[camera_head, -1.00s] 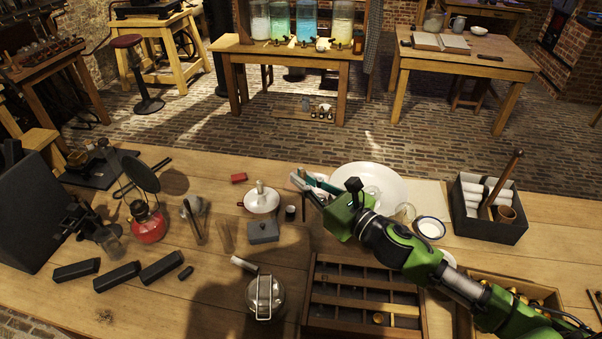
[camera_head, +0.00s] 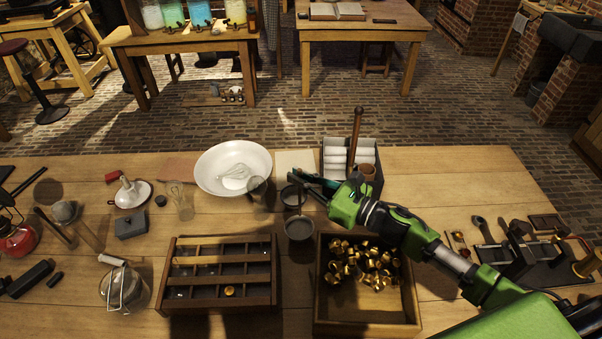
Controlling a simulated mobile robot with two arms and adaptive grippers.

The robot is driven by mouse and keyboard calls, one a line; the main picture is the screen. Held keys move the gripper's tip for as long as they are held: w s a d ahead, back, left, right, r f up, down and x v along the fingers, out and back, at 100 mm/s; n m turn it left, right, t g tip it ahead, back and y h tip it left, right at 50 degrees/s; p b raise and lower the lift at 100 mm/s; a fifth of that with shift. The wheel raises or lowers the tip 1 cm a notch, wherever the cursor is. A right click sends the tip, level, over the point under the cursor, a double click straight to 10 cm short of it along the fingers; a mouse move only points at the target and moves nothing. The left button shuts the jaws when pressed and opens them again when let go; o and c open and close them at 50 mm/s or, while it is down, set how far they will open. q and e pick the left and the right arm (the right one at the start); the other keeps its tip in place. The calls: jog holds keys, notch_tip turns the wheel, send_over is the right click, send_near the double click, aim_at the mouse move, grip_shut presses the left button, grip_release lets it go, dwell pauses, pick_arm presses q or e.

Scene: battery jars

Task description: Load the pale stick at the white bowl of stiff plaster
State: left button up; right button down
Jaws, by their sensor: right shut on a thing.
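My right gripper (camera_head: 308,183) is shut on a thin stick (camera_head: 299,201), which shows only as a dark sliver in shadow below the fingers. Its pale colour cannot be made out. A small round bowl (camera_head: 290,196) lies in shadow just below and left of the fingertips. Its contents are too dark to tell, and whether the stick touches it I cannot tell. A second small round dish (camera_head: 299,229) stands just in front of it. A large white bowl (camera_head: 207,176) with a whisk in it stands further left. My left gripper is not in view.
A box of white rolls (camera_head: 350,146) with an upright wooden rod stands behind the gripper. A compartment tray (camera_head: 220,310) and a crate of brass pieces (camera_head: 365,319) lie at the front. Dark tools lie at the right. The table's back right is clear.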

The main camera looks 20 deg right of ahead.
aim_at(300, 198)
jog(key=shift+f, duration=0.25)
jog(key=f+b, duration=0.3)
jog(key=f, duration=0.1)
jog(key=shift+a, duration=0.2)
jog(key=shift+f+b, duration=0.4)
jog(key=shift+f, duration=0.15)
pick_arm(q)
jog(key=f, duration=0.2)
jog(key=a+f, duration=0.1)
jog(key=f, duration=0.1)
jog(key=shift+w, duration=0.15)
pick_arm(e)
jog(key=shift+f, duration=0.2)
pick_arm(q)
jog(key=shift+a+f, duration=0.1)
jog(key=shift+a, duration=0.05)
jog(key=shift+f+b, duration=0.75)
jog(key=shift+b, duration=0.15)
pick_arm(e)
jog(key=shift+f, duration=0.75)
